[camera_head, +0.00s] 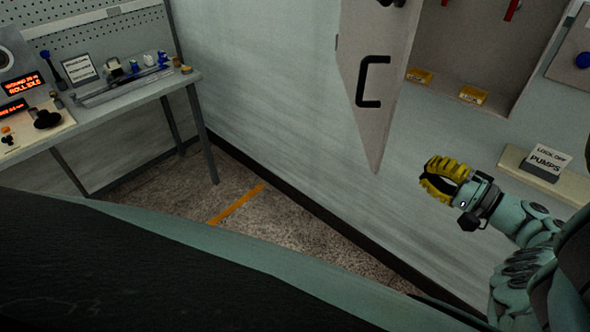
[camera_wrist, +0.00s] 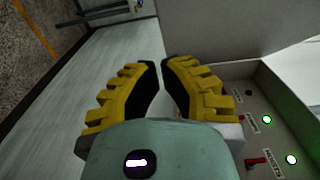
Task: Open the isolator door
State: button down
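The isolator door (camera_head: 385,50) is a grey panel in the head view, standing swung out from its wall cabinet (camera_head: 478,50), whose inside shows to the right. A black C-shaped handle (camera_head: 372,82) is on the door's face. My gripper (camera_head: 426,172), with yellow ribbed fingers, is below the cabinet, to the right of and below the handle, apart from the door in the picture. In the wrist view my gripper (camera_wrist: 157,68) has a gap between its fingertips and nothing seen in it. A grey panel, apparently the door (camera_wrist: 215,35), fills the top there; the handle is not visible.
Red switches (camera_wrist: 258,161) and lit green lamps (camera_wrist: 266,119) are inside the cabinet. A "lock off pumps" sign (camera_head: 545,160) stands on a ledge (camera_head: 572,187) right of my gripper. A workbench (camera_head: 135,88) is at left; the wall between is bare.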

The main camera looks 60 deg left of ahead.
jog(key=s+a+p, duration=0.4)
jog(key=a, duration=0.4)
jog(key=shift+s+a, duration=0.3)
jog(key=shift+s, duration=0.1)
